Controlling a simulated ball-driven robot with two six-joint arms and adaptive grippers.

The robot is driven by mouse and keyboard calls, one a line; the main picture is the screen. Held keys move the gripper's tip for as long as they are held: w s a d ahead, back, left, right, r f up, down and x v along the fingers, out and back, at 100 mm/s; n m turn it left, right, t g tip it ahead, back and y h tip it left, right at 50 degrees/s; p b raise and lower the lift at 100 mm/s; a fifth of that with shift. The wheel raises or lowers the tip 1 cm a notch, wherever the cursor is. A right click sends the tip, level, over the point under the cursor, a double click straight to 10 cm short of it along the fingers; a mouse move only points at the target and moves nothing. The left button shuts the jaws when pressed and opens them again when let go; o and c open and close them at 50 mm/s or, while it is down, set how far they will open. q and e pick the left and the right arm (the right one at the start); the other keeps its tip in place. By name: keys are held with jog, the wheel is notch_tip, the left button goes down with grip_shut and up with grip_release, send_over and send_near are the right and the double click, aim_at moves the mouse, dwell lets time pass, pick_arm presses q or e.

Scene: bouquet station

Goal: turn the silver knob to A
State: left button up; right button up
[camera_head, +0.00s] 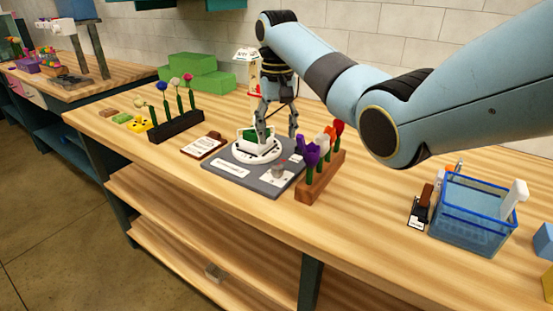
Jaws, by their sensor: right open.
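The silver knob (278,171) is small in the camera_head view. It sits near the front right corner of a dark grey board (237,184), on or beside a light label plate; its setting and any letters are too small to read. A white round turntable (257,156) stands on the same board, with a green and white piece on it. My right gripper (278,134) points down over the back of the board, above and behind the knob. Its fingers are open and apart from the knob. My left gripper is out of view.
A brown rack (321,178) of purple, white and red flowers stands close right of the board. A dark flower rack (176,128) and a clipboard (203,146) are to the left. A blue basket (470,233) is at the right.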

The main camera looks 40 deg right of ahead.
send_over(277, 166)
notch_tip(277, 166, down, 5)
jog(key=shift+s+r, duration=0.1)
jog(key=shift+s, duration=0.05)
notch_tip(277, 166, down, 4)
jog(key=shift+f, duration=0.45)
jog(key=c, duration=0.7)
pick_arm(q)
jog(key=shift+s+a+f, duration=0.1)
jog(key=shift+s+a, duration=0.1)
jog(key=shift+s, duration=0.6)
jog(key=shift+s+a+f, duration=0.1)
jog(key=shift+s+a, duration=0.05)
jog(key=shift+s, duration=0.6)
pick_arm(e)
grip_shut()
